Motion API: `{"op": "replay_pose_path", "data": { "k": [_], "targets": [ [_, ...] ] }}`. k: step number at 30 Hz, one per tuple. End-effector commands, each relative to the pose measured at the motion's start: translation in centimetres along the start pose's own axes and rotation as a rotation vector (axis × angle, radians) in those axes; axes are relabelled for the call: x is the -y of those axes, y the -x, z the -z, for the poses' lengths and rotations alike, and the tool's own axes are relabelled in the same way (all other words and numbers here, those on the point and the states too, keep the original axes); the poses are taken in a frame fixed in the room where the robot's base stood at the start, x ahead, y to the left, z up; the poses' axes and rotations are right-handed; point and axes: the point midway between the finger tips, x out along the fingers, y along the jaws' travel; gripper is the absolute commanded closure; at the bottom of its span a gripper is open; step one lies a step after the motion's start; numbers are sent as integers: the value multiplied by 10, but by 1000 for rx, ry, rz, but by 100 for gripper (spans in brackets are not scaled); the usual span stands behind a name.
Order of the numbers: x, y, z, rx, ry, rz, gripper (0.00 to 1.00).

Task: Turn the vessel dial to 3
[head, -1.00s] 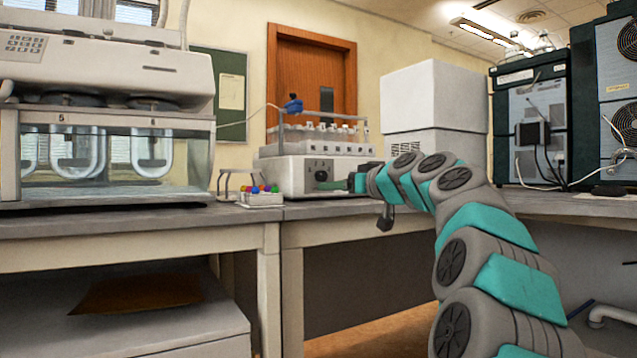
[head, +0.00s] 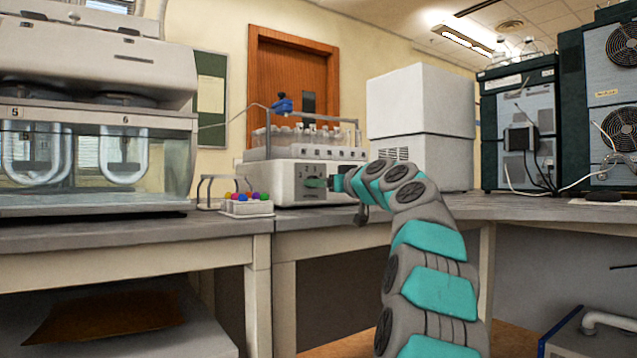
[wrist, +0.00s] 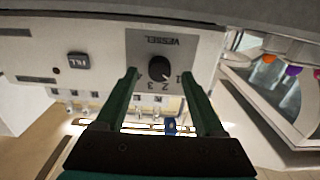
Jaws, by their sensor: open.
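The black vessel dial (wrist: 158,68) sits on a grey panel marked VESSEL, upside down in the wrist view, with the numbers 1 to 4 around it. I cannot tell which number it points to. My gripper (wrist: 158,76) is open, its green fingers on either side of the dial in the picture. I cannot tell whether they reach around it or touch it. In the head view my gripper (head: 322,183) is at the front of the white sampler unit (head: 284,183) and largely covers the dial.
A rack of vials (head: 305,140) stands on the unit. A glass-fronted bath (head: 90,165) stands further left. A white box (head: 420,125) is behind my arm.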

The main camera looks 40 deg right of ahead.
Motion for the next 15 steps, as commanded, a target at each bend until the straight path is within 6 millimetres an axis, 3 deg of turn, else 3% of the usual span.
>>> {"op": "replay_pose_path", "data": {
  "k": [7,15],
  "targets": [
    [-2,-17,1,-2,1,-3,29],
    [-1,-20,1,-2,0,-1,29]
  ]
}}
